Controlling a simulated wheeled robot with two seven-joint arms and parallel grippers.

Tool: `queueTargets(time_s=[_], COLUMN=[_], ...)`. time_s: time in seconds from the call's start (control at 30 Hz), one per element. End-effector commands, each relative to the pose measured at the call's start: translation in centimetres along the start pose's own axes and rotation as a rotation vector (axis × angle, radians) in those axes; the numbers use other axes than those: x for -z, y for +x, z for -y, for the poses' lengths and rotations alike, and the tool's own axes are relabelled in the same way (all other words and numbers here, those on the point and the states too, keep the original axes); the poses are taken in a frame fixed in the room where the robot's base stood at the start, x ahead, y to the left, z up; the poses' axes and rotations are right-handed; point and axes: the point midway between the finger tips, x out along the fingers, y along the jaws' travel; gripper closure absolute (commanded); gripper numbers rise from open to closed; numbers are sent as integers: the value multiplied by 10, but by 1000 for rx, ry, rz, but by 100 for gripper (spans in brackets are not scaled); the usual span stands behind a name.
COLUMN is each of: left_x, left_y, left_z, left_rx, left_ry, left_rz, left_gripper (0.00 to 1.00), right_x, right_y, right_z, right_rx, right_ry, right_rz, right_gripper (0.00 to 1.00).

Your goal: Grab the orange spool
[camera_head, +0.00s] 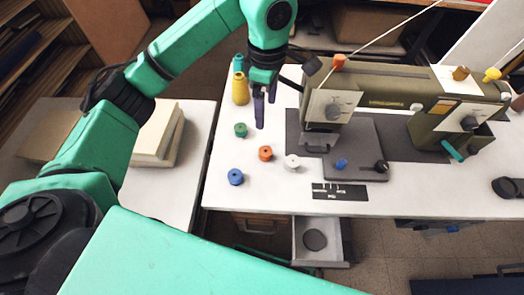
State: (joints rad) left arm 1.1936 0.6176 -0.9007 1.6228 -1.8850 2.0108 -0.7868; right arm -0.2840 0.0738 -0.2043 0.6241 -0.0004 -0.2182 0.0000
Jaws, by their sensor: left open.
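A small orange spool (265,153) stands on the white table, between a green spool (240,130) and a white spool (292,162). Another orange piece (338,62) sits on top of the sewing machine. My left gripper (265,112) points down above the table, behind the small orange spool in the picture. Its fingers are apart with nothing seen between them, and it does not touch the spool. My right gripper is not in view.
The olive sewing machine (385,100) stands to the right on a grey base. A blue spool (236,177) lies near the front left, and a yellow cone (240,89) stands behind. A drawer (318,243) is open below the front edge.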

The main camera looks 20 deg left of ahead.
Motion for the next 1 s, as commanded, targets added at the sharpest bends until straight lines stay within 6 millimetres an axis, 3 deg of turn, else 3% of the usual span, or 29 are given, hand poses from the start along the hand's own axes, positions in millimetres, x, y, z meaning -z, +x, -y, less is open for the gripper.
queueTargets(time_s=[0.03,0.2,0.37,0.6,1.0], left_x=[0,0,0,0,-2], left_y=[20,39,52,111,175], left_z=[0,0,1,1,2], left_rx=[0,0,5,6,3], left_ry=[0,0,-1,-2,-1], left_rz=[0,1,0,2,2], left_gripper=[13,13,13,13,13], right_x=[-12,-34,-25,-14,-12], right_y=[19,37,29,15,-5], right_z=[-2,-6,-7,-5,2], right_rx=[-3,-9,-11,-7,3], right_ry=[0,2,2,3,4], right_rz=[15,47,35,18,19], right_gripper=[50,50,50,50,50])
